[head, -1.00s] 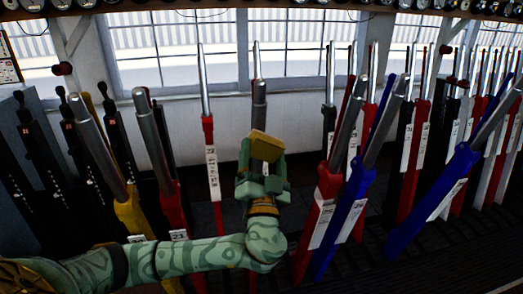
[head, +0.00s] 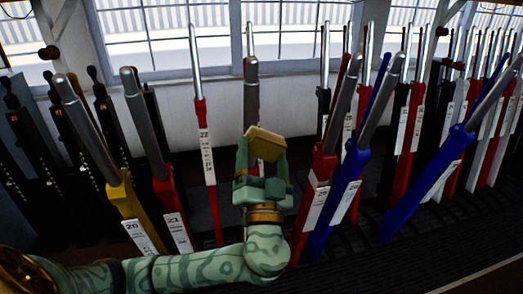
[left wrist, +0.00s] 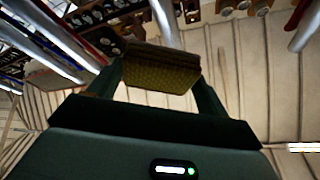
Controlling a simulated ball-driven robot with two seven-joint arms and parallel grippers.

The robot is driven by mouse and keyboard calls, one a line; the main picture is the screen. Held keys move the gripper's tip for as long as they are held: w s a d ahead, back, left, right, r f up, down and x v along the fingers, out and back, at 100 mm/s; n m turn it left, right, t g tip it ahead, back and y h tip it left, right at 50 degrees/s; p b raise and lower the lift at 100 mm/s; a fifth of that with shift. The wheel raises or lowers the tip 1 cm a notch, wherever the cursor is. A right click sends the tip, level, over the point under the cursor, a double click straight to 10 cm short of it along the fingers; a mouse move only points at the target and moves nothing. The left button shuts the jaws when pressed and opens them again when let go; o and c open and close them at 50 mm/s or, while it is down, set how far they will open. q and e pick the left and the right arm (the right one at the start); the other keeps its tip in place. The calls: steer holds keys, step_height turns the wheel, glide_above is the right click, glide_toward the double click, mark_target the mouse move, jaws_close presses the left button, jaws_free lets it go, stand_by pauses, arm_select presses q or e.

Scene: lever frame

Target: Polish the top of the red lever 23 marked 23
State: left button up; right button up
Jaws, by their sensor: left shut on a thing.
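My left gripper (head: 264,165) is shut on a yellow sponge-like pad (head: 267,143), held upright in the middle of the head view. The pad also shows in the left wrist view (left wrist: 160,70) between the two fingers. A silver lever handle (head: 251,90) rises just behind the pad; its lower body and any plate are hidden by my gripper, so I cannot read its number. I cannot tell whether pad and handle touch. A silver rod (left wrist: 163,22) shows behind the pad in the left wrist view. My right gripper is not in view.
To the left stand a yellow lever marked 20 (head: 125,200) and a red lever marked 21 (head: 168,195). A red lever with a white plate (head: 203,140) stands behind. To the right are a red lever (head: 322,165) and blue levers (head: 350,165), close together. Windows line the back.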

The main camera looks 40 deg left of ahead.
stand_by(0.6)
arm_select(q)
steer(key=w+a+r+b, duration=0.1)
steer(key=w+a, duration=0.3)
steer(key=a, duration=0.1)
steer(key=shift+w+r+b, duration=0.2)
steer(key=shift+b, duration=0.15)
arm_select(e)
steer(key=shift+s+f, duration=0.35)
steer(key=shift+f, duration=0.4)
arm_select(q)
steer(key=shift+w+a+r+b, duration=0.2)
steer(key=shift+w+a+b, duration=0.1)
steer(key=shift+w+a, duration=0.4)
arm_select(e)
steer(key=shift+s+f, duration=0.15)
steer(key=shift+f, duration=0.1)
